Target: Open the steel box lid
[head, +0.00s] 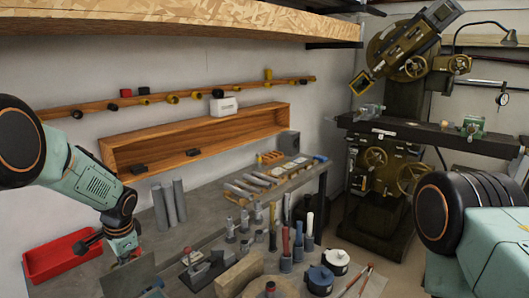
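A flat grey steel panel (128,276) stands tilted at the lower left of the head view, by the near edge of the bench. It looks like the steel box lid, but the box body below it is cut off by the picture's bottom edge, so I cannot tell how far it is open. My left gripper (127,254) points down just behind the panel's upper edge. Its fingertips are small and partly hidden, so I cannot tell whether they touch the panel or are open. My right arm shows at the lower right; its gripper is out of view.
A red tray (62,259) lies left of my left gripper. Grey cylinders (170,205) stand behind it. Several tools and parts crowd the bench (212,205) to the right, with two lidded pots (320,279) near the front. A wooden shelf (200,137) runs along the wall.

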